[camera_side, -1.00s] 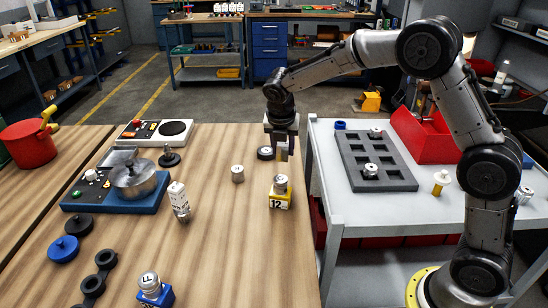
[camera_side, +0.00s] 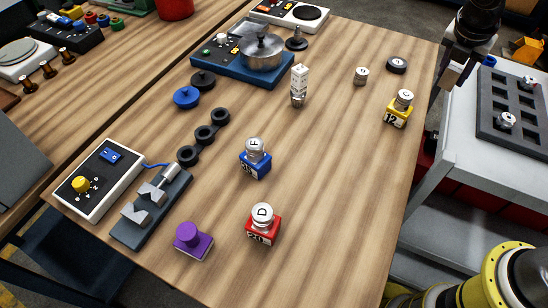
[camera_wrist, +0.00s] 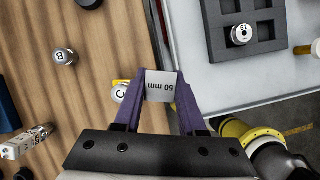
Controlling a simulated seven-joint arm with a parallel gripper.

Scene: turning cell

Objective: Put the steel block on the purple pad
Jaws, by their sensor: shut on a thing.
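My gripper (camera_wrist: 160,95) is shut on the steel block (camera_wrist: 160,87), a pale grey piece marked "50 mm", held between purple fingers. In the side view my gripper (camera_side: 453,76) hangs at the right edge of the wooden table, near the grey cart; the block is small and hard to make out there. The only purple thing on the table is the purple pad (camera_side: 192,244), a small square piece with a round purple knob on top, at the front left of the table. It is far from my gripper and out of the wrist view.
Red (camera_side: 263,226) and blue (camera_side: 255,160) blocks with knobs stand right of the pad. A grey V-block fixture (camera_side: 150,207) lies left of it. The table's centre right is clear.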

